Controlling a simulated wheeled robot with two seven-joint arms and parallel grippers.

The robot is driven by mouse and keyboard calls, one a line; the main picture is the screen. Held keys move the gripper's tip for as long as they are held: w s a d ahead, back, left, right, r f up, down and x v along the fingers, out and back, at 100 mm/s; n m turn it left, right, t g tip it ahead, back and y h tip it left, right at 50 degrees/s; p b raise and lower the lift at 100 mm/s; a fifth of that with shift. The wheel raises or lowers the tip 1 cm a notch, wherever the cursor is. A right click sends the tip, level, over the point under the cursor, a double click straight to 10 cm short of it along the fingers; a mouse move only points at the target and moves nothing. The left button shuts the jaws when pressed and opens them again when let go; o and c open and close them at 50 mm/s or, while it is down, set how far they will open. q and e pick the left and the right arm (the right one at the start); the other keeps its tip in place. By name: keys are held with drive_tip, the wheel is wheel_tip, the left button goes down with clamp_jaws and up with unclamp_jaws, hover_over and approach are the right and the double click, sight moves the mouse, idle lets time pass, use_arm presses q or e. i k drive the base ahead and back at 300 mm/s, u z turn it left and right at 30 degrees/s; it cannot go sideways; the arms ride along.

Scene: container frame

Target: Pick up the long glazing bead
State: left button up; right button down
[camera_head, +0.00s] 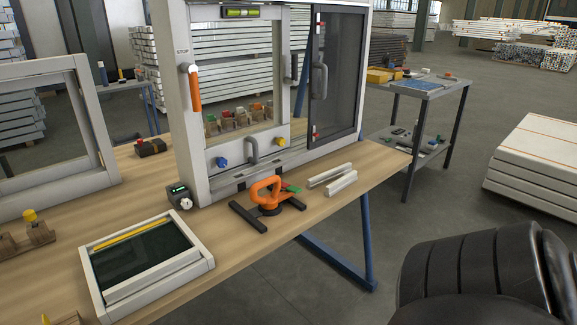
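Two pale, slim bars that look like glazing beads lie side by side near the right end of the wooden table. The rear bar (328,175) looks slightly longer than the front bar (342,184). Another long white bar (155,277) lies along the front side of a small white frame with a dark pane (88,268) at the lower left. I cannot tell for certain which one is the long glazing bead. Neither of my grippers shows in this view.
An orange-handled suction lifter (267,194) with black bars lies left of the two bars. A large white window frame (197,140) stands behind them. The wooden table (235,255) is bare along its front edge. A grey side cart (440,90) stands beyond the right end.

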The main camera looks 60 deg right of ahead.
sight(320, 179)
drive_tip(key=u, duration=1.85)
drive_tip(key=k, duration=1.55)
drive_tip(key=z, duration=1.35)
